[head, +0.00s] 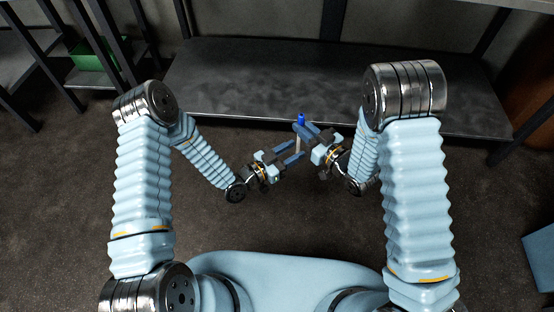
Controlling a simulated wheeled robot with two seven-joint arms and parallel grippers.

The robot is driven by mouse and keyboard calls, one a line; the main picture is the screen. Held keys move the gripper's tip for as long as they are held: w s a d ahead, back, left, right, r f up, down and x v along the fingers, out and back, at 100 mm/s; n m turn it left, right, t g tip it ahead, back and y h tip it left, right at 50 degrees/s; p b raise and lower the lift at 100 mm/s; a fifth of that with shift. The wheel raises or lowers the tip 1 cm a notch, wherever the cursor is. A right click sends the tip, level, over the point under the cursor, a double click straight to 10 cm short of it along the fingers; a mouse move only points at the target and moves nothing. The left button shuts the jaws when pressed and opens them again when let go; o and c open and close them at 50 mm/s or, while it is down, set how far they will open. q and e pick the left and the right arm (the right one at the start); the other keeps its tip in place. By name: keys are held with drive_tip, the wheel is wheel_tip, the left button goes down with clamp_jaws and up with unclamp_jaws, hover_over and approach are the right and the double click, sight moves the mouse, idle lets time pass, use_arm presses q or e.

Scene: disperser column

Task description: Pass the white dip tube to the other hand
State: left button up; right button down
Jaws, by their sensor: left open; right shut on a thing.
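The white dip tube (298,144) is a thin pale rod held up in the air in front of me, near the middle of the head view. A small blue piece (301,119) shows at its upper end; I cannot tell whether it is part of the tube. My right gripper (301,128) is shut on the tube near its upper part. My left gripper (295,151) is open just below it, its fingers pointing right at the tube's lower part. The tube seems to lie between or right beside those fingers; I cannot tell which. The tube's lower end is hard to make out.
A dark metal bench (250,80) stands behind the grippers, its front edge close beyond them. A shelf with a green box (95,55) is at the upper left. A light blue box (541,255) is at the right edge. The floor between is clear.

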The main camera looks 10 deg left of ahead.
sight(300, 148)
use_arm(q)
drive_tip(key=shift+x, duration=1.95)
drive_tip(key=shift+s+d, duration=0.1)
clamp_jaws()
use_arm(e)
drive_tip(key=c, duration=1)
unclamp_jaws()
drive_tip(key=shift+c, duration=0.2)
